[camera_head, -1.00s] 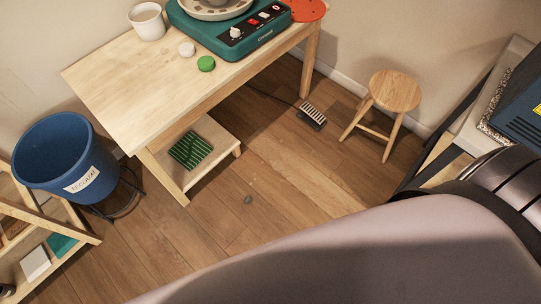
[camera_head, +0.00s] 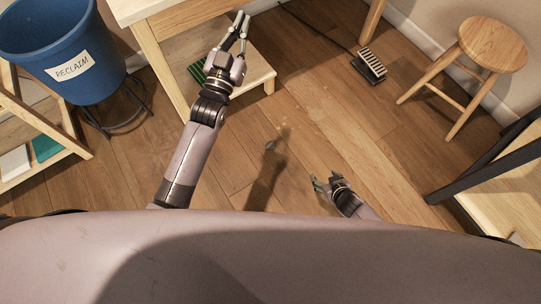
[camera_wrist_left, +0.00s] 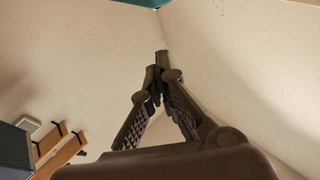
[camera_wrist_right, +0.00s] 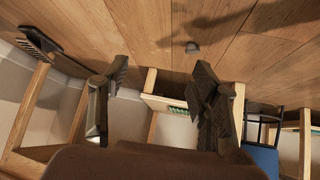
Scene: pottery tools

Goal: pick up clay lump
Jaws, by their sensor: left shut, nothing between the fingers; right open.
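The clay lump is a small grey piece (camera_head: 270,146) on the wooden floor in the head view, at the tip of a shadow. It also shows in the right wrist view (camera_wrist_right: 192,47), beyond the fingers. My left gripper (camera_head: 243,22) is shut and empty, raised in front of the table's lower shelf; its fingertips meet in the left wrist view (camera_wrist_left: 160,62). My right gripper (camera_head: 318,183) is open and empty, low and to the right of the lump, apart from it. Its spread fingers show in the right wrist view (camera_wrist_right: 150,80).
A wooden table (camera_head: 150,42) with a low shelf (camera_head: 255,68) stands at the top. A blue reclaim bucket (camera_head: 60,45) is at left, above a shelf rack (camera_head: 50,178). A foot pedal (camera_head: 372,66) and stool (camera_head: 492,45) are at right. The floor around the lump is clear.

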